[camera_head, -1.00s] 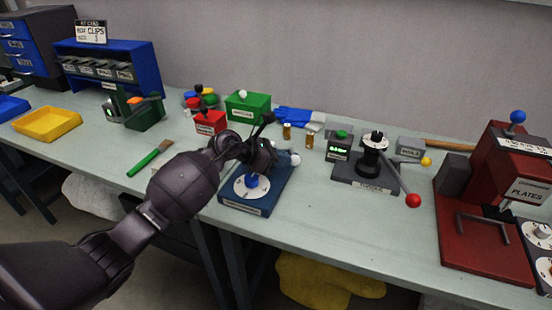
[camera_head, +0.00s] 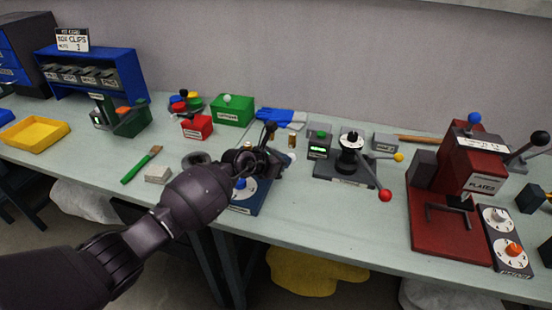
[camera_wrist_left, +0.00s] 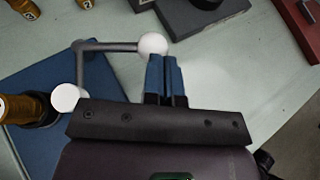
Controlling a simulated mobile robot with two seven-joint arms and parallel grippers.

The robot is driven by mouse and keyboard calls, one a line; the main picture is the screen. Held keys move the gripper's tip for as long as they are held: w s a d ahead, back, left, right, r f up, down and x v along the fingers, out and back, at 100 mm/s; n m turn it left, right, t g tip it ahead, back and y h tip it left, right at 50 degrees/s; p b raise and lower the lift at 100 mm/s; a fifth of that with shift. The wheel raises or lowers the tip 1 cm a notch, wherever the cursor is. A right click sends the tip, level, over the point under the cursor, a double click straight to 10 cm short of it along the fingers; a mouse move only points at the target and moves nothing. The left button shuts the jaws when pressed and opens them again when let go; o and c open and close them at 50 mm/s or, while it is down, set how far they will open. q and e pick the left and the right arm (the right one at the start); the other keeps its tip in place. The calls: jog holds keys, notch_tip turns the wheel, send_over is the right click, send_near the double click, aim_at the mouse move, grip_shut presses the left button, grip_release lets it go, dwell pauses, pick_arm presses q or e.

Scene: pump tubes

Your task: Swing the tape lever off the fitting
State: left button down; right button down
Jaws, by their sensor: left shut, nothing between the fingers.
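My left gripper (camera_head: 280,160) reaches over the blue fixture (camera_head: 250,203) on the bench and covers much of it in the head view. In the left wrist view, the blue base plate (camera_wrist_left: 50,132) carries a grey bent tape lever (camera_wrist_left: 112,47) with a white ball knob (camera_wrist_left: 152,44) at its end and another white ball (camera_wrist_left: 67,97) nearer me. A brass-coloured fitting (camera_wrist_left: 14,108) with a dark collar stands at the left edge. The blue fingers (camera_wrist_left: 164,60) of my left gripper are shut and empty, close beside the end knob; I cannot tell whether they touch it. My right gripper is out of view.
A dark press with a red-ball lever (camera_head: 385,195) stands right of the fixture, and a red plates machine (camera_head: 440,235) farther right. Behind are a green box (camera_head: 232,112), a red box (camera_head: 197,128) and blue gloves (camera_head: 279,116). The bench front between fixture and red machine is clear.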

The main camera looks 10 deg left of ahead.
pick_arm(q)
jog(key=shift+w+d, duration=0.45)
jog(key=shift+d, duration=0.3)
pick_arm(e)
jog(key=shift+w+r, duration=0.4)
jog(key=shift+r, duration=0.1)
pick_arm(q)
jog(key=shift+d, duration=0.1)
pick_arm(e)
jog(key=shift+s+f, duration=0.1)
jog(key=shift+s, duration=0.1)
pick_arm(q)
jog(key=shift+r, duration=0.1)
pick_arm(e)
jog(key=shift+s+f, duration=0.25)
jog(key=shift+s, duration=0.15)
pick_arm(q)
jog(key=shift+s, duration=0.1)
